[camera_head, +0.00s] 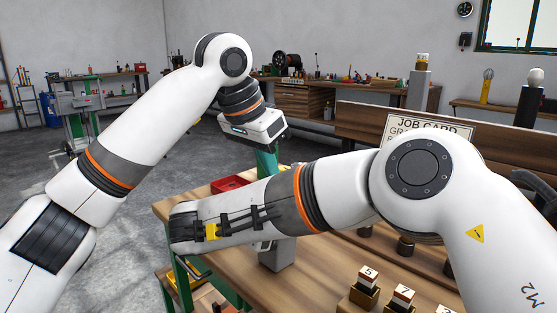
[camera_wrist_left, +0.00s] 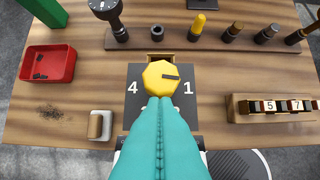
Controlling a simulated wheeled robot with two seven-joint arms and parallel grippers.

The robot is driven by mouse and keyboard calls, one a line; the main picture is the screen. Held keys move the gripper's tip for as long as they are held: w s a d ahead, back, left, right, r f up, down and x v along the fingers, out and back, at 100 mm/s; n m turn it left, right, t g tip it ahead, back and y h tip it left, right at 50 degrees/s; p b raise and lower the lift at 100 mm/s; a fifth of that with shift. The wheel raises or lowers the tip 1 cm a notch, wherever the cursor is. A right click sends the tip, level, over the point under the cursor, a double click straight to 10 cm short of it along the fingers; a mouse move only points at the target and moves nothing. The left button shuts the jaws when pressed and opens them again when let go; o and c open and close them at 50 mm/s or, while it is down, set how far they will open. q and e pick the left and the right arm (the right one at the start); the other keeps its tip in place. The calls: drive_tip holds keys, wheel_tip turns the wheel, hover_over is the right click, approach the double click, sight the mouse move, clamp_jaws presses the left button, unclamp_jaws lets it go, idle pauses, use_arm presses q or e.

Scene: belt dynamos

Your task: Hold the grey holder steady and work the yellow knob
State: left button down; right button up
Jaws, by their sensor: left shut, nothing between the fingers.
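The yellow knob (camera_wrist_left: 160,76) is eight-sided with a dark mark on its top. It sits over a dark grey plate (camera_wrist_left: 140,92) marked 4 and 1, which seems to be part of the grey holder. My left gripper (camera_wrist_left: 160,104) has teal fingers, closed together and empty. Their tips overlap the knob's near edge in the left wrist view; I cannot tell whether they touch it. In the head view the left gripper (camera_head: 266,160) points down behind my right forearm, which hides the knob. A grey block (camera_head: 277,257) shows below that forearm.
A small roller-like block (camera_wrist_left: 100,125) lies beside the plate. A wooden rail (camera_wrist_left: 128,42) with several posts runs behind. A numbered block rack (camera_wrist_left: 262,116) stands on the right.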

use_arm(q)
drive_tip(key=shift+s+d+f, duration=0.15)
drive_tip(key=shift+d, duration=0.05)
idle(0.5)
drive_tip(key=shift+s+a, duration=0.2)
wheel_tip(320, 180, up, 6)
idle(0.5)
drive_tip(key=shift+s+d+f+n+t+y, duration=0.25)
drive_tip(key=shift+f+n+y, duration=0.2)
drive_tip(key=shift+f+n, duration=0.5)
drive_tip(key=shift+s+d+f+n+t+y, duration=0.15)
drive_tip(key=shift+f+n+t+y, duration=0.2)
drive_tip(key=shift+f+n, duration=0.6)
drive_tip(key=shift+s+d+f+n+t+y, duration=0.2)
drive_tip(key=shift+f+n+y, duration=0.3)
drive_tip(key=shift+f+n, duration=0.45)
drive_tip(key=shift+w+d, duration=0.15)
drive_tip(key=shift+w, duration=0.55)
drive_tip(key=shift+d+f, duration=0.2)
drive_tip(key=shift+d, duration=0.05)
idle(0.4)
